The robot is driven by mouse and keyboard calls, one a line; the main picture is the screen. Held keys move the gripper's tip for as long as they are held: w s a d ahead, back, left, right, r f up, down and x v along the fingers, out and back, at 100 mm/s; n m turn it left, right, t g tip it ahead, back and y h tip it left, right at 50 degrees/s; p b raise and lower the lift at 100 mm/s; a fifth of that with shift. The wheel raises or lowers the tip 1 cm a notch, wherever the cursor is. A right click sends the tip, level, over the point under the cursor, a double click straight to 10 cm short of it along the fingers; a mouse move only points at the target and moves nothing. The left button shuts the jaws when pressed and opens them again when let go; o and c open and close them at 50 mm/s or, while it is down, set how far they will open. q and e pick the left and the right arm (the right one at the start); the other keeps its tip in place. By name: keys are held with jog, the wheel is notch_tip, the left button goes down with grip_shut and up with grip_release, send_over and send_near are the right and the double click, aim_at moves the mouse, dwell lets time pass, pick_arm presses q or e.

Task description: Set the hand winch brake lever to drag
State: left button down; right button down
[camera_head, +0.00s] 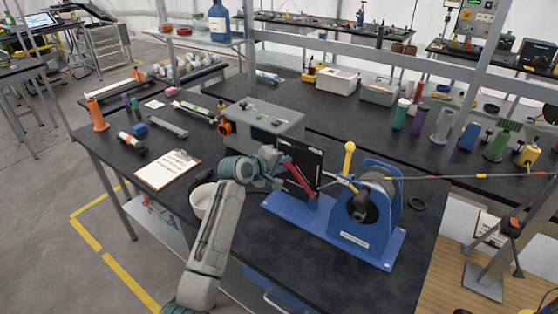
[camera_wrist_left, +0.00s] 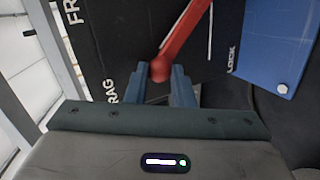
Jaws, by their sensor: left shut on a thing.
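The hand winch (camera_head: 370,235) is blue and stands on a blue base on the dark bench. Its black plate (camera_head: 308,158) stands upright at its left; in the left wrist view the plate (camera_wrist_left: 115,45) shows the words DRAG at left, LOCK at right and part of a word starting FR at upper left. The red brake lever (camera_head: 298,179) crosses the plate. In the wrist view the lever's (camera_wrist_left: 185,37) rounded end sits between DRAG and LOCK. My left gripper (camera_wrist_left: 163,80) is shut on that end. It also shows in the head view (camera_head: 282,177). My right gripper is out of view.
A yellow-knobbed crank handle (camera_head: 349,160) rises beside the drum. A grey box (camera_head: 262,127) stands behind the plate. A taut cord (camera_head: 455,177) runs right from the winch.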

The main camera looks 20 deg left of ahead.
pick_arm(q)
jog(key=shift+d+r, duration=0.15)
dwell(0.3)
jog(key=c, duration=1.2)
grip_release()
jog(key=shift+c, duration=0.2)
jog(key=shift+s, duration=0.15)
jog(key=b+v, duration=0.2)
jog(key=v, duration=0.8)
jog(key=shift+s+b, duration=0.3)
jog(key=shift+r, duration=0.1)
